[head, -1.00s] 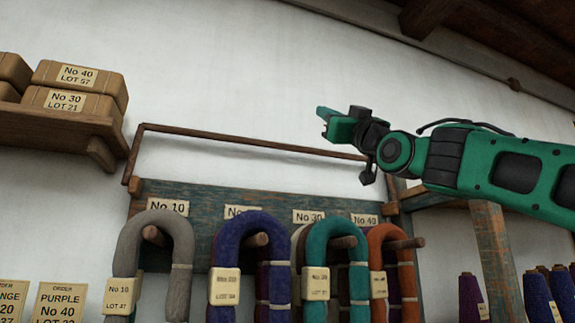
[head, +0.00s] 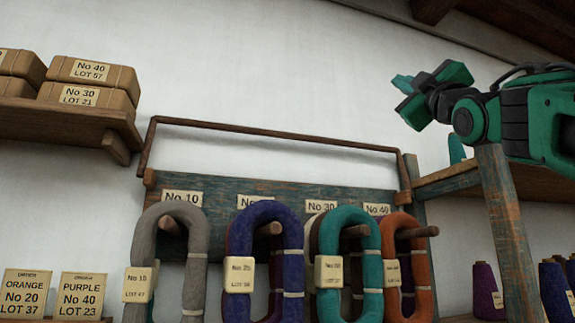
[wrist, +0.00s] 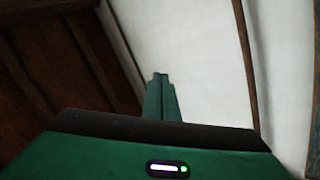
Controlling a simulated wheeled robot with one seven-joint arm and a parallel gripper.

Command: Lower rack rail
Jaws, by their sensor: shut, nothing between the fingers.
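The rack rail (head: 275,134) is a thin brown bar with bent ends, standing up above the blue-green rack board (head: 275,197) in the head view. Its two side arms run down to the board's ends, and a gap of white wall shows between bar and board. My gripper (head: 403,83) is above and to the right of the rail's right corner, apart from it and empty. In the wrist view the green fingers (wrist: 160,90) are together and point at bare wall and dark wood. The rail does not show in the wrist view.
A shelf (head: 70,128) with wrapped packets is at left. A wooden post (head: 505,235) and a shelf with cones (head: 487,285) stand at right. The wall above the rail is clear.

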